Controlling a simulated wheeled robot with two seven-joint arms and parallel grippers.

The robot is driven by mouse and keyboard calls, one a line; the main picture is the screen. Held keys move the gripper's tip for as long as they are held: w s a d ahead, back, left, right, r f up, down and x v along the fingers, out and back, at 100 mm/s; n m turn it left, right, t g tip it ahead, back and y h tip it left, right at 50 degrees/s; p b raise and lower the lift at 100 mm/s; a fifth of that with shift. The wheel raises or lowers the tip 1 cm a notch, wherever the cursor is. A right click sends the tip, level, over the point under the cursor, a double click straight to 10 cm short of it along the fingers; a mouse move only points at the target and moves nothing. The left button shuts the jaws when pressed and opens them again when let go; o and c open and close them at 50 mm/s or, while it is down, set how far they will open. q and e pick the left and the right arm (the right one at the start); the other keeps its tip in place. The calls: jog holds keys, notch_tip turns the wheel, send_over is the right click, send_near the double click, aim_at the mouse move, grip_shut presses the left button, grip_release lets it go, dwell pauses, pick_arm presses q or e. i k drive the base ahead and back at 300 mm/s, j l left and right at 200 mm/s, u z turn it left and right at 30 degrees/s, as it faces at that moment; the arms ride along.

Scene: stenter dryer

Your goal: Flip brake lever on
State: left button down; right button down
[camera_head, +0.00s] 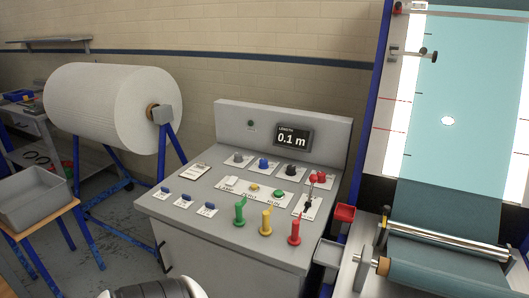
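The control console (205,238) stands in the middle of the view. A lever with a red knob (317,178) rises from a slotted white plate (307,207) at the panel's right side. Three more upright levers line the front: green (240,211), yellow (266,222) and red (294,233). The small labels are too blurred to tell which lever is the brake. Neither of my grippers is in view; only a white and black part of me shows at the bottom edge.
A white roll (112,105) stands behind left, a grey bin (32,200) at far left. A teal fabric machine (455,150) stands right.

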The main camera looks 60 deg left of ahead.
aim_at(313, 177)
jog(key=k+j, duration=0.1)
jog(key=j, duration=0.9)
jog(key=k+j, duration=0.15)
jog(key=j, duration=0.8)
jog(key=k, duration=0.05)
